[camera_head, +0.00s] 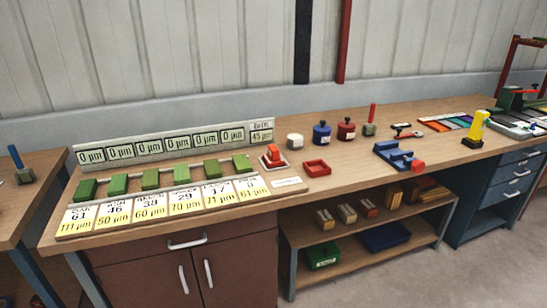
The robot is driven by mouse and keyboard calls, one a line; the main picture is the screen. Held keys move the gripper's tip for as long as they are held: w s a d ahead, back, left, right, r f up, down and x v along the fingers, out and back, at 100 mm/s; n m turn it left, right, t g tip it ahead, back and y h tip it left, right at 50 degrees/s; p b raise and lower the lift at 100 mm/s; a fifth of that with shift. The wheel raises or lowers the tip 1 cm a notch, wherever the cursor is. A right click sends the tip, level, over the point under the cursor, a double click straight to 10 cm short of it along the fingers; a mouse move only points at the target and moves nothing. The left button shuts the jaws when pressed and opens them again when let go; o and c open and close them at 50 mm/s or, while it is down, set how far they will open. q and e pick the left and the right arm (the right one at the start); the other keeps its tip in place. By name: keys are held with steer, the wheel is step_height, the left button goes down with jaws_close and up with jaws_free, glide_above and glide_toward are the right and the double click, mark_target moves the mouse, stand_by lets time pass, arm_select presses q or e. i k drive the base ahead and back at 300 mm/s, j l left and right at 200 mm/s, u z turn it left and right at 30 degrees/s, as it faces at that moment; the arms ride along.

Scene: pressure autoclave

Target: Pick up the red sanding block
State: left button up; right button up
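A small red block (273,152) sits on a whitish, red-edged base on the wooden bench, just right of the row of green blocks. It looks most like the red sanding block, but it is small and I cannot be sure. Another small red piece (418,166) lies at the right end of a blue fixture (393,151). Neither of my grippers is in view.
Several green blocks (150,179) stand behind numbered cards (139,206) on the bench (355,180). Round containers, one blue (321,133) and one dark red (346,129), stand behind the red frame. A yellow tool (475,130) stands at right. A shelf (350,250) with blocks is below.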

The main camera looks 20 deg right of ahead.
mark_target(274, 160)
steer(key=i+l+u, duration=0.15)
steer(key=l+u, duration=0.15)
steer(key=l, duration=1.25)
steer(key=l+u, duration=0.3)
steer(key=l, duration=1.3)
steer(key=k, duration=0.05)
